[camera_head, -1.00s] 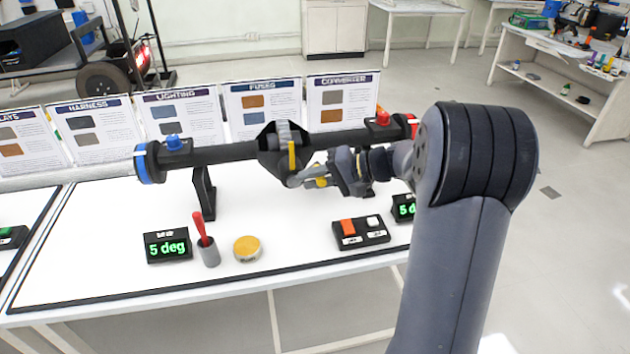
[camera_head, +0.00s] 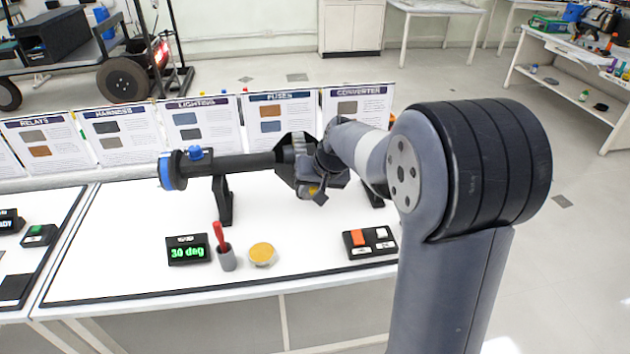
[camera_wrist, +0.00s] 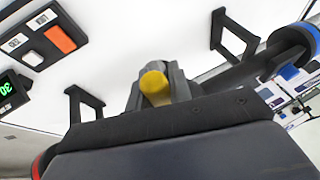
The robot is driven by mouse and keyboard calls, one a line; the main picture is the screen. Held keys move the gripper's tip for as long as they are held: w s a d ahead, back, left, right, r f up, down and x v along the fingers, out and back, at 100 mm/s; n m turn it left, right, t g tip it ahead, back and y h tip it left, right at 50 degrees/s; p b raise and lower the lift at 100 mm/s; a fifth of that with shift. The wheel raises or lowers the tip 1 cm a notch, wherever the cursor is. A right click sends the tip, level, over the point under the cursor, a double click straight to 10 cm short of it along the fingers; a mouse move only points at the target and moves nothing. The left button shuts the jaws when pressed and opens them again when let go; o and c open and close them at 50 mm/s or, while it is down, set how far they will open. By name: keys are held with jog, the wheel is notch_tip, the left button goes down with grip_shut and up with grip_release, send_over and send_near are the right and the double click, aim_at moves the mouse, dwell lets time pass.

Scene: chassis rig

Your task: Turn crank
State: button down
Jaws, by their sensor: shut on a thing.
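A black axle-like shaft (camera_head: 245,163) with a blue ring (camera_head: 172,171) at its left end lies across black stands on a white table. A black housing (camera_head: 285,172) sits at its middle, partly hidden by my arm. The yellow crank handle (camera_wrist: 155,83) shows end-on between the grey jaws of my gripper (camera_wrist: 160,90) in the wrist view. My gripper (camera_head: 316,188) is shut on it in front of the housing; in the head view only a little yellow shows. A green display (camera_head: 188,250) reads "30 deg".
Information boards (camera_head: 200,126) line the back.

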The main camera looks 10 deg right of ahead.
jog(key=shift+a+h+p, duration=0.25)
jog(key=shift+h+p, duration=0.2)
jog(key=shift+h, duration=0.05)
jog(key=c, duration=1.3)
grip_release()
jog(key=v, duration=1)
jog(key=shift+s+r, duration=0.15)
jog(key=shift+r, duration=0.2)
jog(key=shift+a, duration=0.15)
